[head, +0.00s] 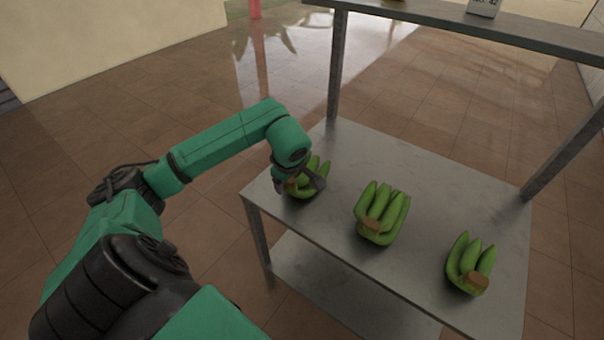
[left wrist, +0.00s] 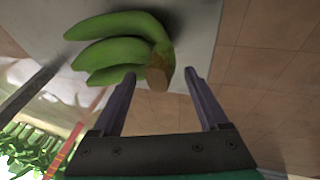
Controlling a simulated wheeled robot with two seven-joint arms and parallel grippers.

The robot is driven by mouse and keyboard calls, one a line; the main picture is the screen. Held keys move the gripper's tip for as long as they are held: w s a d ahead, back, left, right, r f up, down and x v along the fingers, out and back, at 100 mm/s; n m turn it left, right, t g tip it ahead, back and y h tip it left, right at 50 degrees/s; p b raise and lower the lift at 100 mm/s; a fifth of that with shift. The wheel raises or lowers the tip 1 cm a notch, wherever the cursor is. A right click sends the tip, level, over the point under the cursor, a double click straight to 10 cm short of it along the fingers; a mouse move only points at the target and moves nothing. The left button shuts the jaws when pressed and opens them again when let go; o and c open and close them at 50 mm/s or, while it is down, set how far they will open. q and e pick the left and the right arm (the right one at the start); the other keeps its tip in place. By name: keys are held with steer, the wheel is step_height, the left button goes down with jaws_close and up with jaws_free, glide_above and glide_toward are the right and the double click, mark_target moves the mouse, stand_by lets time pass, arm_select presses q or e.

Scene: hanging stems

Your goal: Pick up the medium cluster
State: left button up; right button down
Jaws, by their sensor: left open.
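Three green banana clusters lie on the grey metal shelf (head: 420,180). The left cluster (head: 313,170) is partly hidden by my left gripper (head: 300,184). The middle cluster (head: 382,213) looks fullest, and the right cluster (head: 470,263) looks smaller. I cannot tell surely which is the medium one. In the left wrist view, the left cluster (left wrist: 125,45) shows several bananas and a brown cut stem end. My open left gripper (left wrist: 160,75) has its fingertips on either side of that stem end, with gaps showing. My right gripper is out of view.
A lower shelf (head: 340,290) sits beneath. Tiled floor (head: 440,80) surrounds the rack.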

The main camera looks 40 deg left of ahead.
arm_select(q)
jaws_close()
steer(key=shift+w, duration=0.1)
